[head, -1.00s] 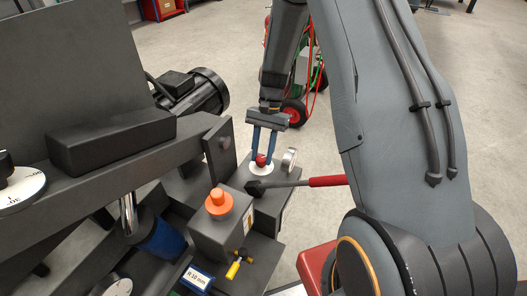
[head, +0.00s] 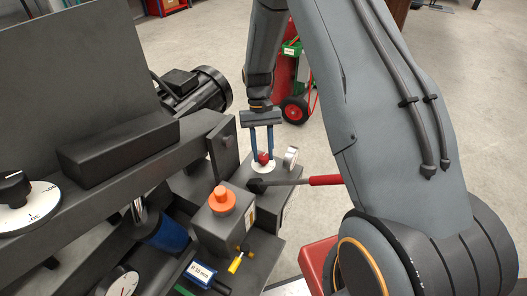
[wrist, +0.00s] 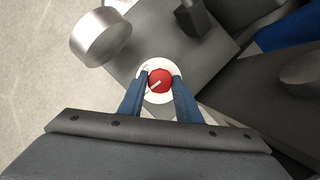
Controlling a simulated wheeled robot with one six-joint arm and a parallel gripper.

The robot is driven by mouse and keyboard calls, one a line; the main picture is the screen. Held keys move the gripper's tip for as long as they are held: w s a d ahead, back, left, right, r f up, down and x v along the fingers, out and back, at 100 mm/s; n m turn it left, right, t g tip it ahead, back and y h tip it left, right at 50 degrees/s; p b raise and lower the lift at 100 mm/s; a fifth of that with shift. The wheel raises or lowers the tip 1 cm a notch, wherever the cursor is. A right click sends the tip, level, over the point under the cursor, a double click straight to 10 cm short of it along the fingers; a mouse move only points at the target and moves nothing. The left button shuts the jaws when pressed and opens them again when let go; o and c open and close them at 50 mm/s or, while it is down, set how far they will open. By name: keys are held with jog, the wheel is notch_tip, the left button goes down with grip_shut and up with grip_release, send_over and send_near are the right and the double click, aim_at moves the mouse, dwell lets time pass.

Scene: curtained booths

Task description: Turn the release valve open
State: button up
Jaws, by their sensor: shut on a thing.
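The release valve is a red round knob (head: 264,157) with a white pointer line on a white disc (head: 263,167), on top of a dark grey block. In the wrist view the red knob (wrist: 160,81) sits between the fingertips, and the white disc (wrist: 146,72) shows around it. My gripper (head: 263,154) reaches down from above with its two blue fingers on either side of the knob. It is shut on the knob; the wrist view also shows my gripper (wrist: 160,84) there. The pointer line slants across the knob's top.
A lever with a red handle (head: 326,180) lies just in front of the valve. A round gauge (head: 290,156) stands to its right. An orange knob (head: 221,198) and a yellow-handled valve (head: 236,264) are nearer. Open floor lies beyond the machine.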

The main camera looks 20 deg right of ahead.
dwell(0.3)
jog(key=o, duration=1.1)
jog(key=shift+c, duration=0.2)
jog(key=v, duration=0.7)
jog(key=shift+r+b, duration=0.35)
jog(key=shift+r, duration=0.05)
jog(key=shift+w, duration=0.1)
jog(key=s+r+t+p, duration=0.2)
jog(key=s+r, duration=0.6)
jog(key=s, duration=0.4)
jog(key=s+r+n+t+p, duration=0.1)
jog(key=s+r+t+p, duration=0.1)
jog(key=s+r, duration=0.6)
jog(key=s+p, duration=0.1)
jog(key=s, duration=0.3)
jog(key=shift+s+a+t+h, duration=0.2)
jog(key=shift+a+t+h, duration=0.05)
jog(key=shift+t+h, duration=0.05)
